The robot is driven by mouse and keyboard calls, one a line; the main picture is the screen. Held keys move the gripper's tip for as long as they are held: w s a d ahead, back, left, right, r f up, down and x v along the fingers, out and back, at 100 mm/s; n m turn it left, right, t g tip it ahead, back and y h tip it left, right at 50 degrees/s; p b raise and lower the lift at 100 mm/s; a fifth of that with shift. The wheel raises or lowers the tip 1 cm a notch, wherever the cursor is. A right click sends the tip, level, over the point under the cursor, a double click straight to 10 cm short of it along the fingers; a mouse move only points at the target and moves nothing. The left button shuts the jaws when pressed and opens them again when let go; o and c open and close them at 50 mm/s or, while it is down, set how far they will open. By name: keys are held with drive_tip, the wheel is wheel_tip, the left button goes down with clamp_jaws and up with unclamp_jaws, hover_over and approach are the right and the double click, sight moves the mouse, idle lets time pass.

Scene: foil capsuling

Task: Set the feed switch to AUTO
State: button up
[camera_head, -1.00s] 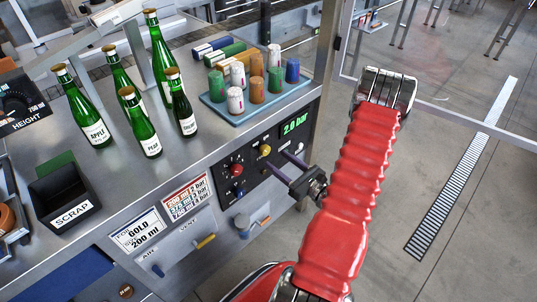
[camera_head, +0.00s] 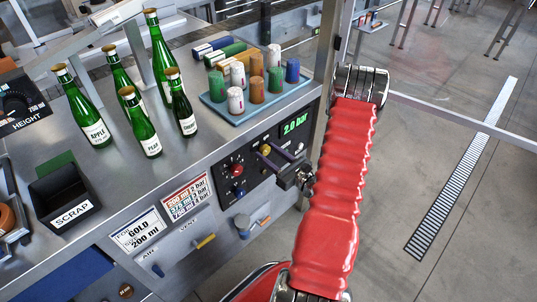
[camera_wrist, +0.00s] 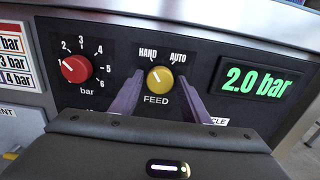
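The feed switch is a round yellow knob (camera_wrist: 160,80) on the dark panel, labelled FEED below and HAND and AUTO above. Its pale pointer mark tilts up and left, toward HAND. The knob also shows in the head view (camera_head: 265,149). My gripper (camera_wrist: 160,84) is open, with one purple finger on each side of the knob's lower part. In the head view my gripper (camera_head: 273,152) reaches the panel from the right. I cannot tell whether the fingers touch the knob.
A red pressure knob (camera_wrist: 74,68) sits left of the feed switch, and a green display (camera_wrist: 258,82) reading 2.0 bar sits right. Above the panel, a blue tray (camera_head: 215,112) of coloured capsules and several green bottles (camera_head: 163,60) stand on the bench.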

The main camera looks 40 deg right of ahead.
drive_tip(key=c, duration=0.7)
drive_tip(key=shift+a, duration=0.1)
drive_tip(key=shift+c, duration=0.3)
drive_tip(key=shift+m, duration=1.5)
drive_tip(key=m, duration=1.1)
drive_tip(key=shift+d, duration=0.2)
